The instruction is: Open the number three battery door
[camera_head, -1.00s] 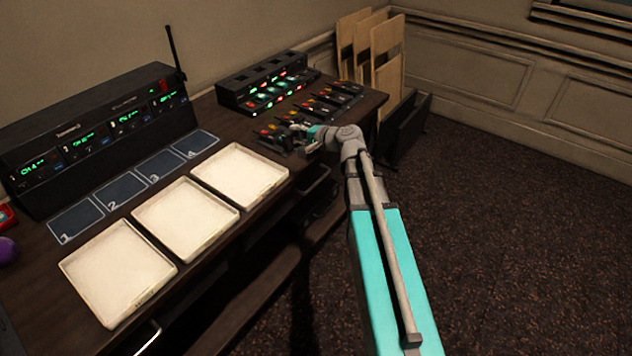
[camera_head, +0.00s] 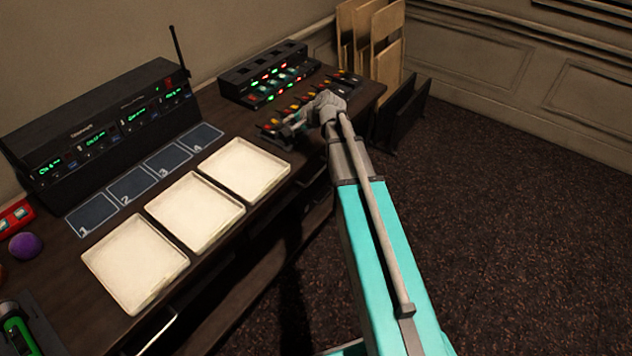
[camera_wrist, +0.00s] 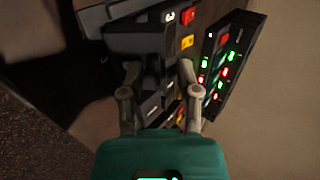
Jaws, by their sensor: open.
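A row of dark battery packs (camera_head: 341,85) with red and yellow buttons lies on the desk's right part, partly hidden behind my arm. My gripper (camera_head: 296,122) is low over the near end of this row. In the wrist view my gripper (camera_wrist: 158,72) is open, its fingers spread on either side of a dark pack (camera_wrist: 140,40). I cannot tell whether they touch it. A white mark, perhaps a number, shows beside a red button at the top.
A charger with red and green lights (camera_head: 268,73) stands behind the packs and close by in the wrist view (camera_wrist: 232,60). White trays (camera_head: 246,168), numbered pads (camera_head: 131,184) and a black receiver rack (camera_head: 105,135) lie to the left.

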